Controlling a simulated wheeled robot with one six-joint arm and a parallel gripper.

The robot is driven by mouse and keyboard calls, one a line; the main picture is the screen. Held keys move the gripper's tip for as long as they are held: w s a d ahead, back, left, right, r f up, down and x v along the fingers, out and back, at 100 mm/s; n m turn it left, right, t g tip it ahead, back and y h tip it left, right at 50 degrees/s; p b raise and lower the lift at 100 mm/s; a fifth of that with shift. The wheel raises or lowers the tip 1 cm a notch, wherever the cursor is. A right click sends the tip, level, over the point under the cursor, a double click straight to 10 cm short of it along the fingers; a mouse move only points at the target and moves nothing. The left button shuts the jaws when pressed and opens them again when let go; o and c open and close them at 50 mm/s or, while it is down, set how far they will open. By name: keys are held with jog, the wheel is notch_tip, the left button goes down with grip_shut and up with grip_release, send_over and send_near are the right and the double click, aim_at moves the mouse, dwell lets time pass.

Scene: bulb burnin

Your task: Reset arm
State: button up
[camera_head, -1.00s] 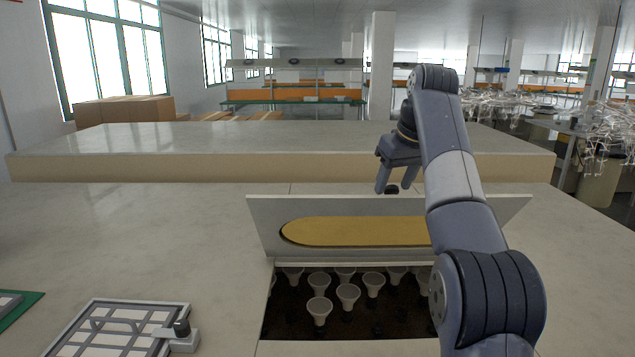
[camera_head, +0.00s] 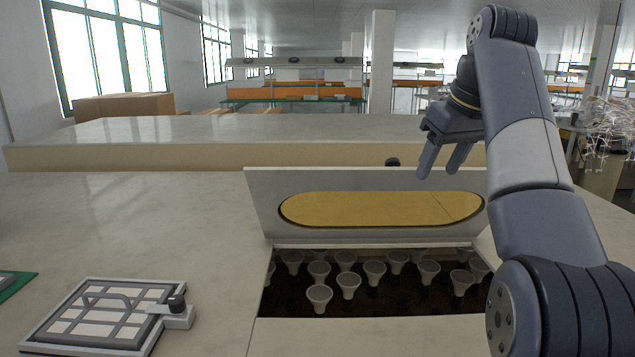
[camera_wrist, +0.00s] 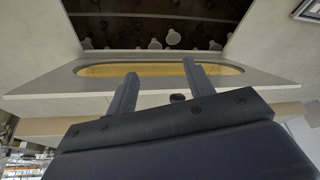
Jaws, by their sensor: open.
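My gripper (camera_head: 442,168) is open and empty. It is in the air at the upper right of the head view, in front of the raised lid (camera_head: 262,208) of the burn-in box. In the wrist view its two fingers (camera_wrist: 160,88) stand apart with nothing between them. The lid is up and has a yellow oval panel (camera_head: 380,209). Below it, several white bulbs (camera_head: 347,285) stand in the dark recess (camera_head: 400,300). The recess and some bulbs also show at the top of the wrist view (camera_wrist: 150,25). My arm hides the right part of the recess.
A grey framed tray (camera_head: 150,337) with a handle lies on the counter at the lower left. A green board edge (camera_head: 18,298) is at the far left. A raised ledge (camera_head: 200,155) runs behind the lid. The counter's left middle is clear.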

aim_at(396, 159)
jog(key=w+a+p, duration=0.1)
jog(key=w, duration=0.2)
jog(key=w+a+p, duration=0.2)
jog(key=w, duration=0.2)
jog(key=w+a+p, duration=0.1)
jog(key=w+p, duration=0.1)
jog(key=w, duration=0.2)
jog(key=shift+a+f, duration=0.25)
jog(key=shift+f, duration=0.05)
jog(key=shift+x, duration=1.15)
jog(key=shift+s+f, duration=0.15)
jog(key=shift+s, duration=0.25)
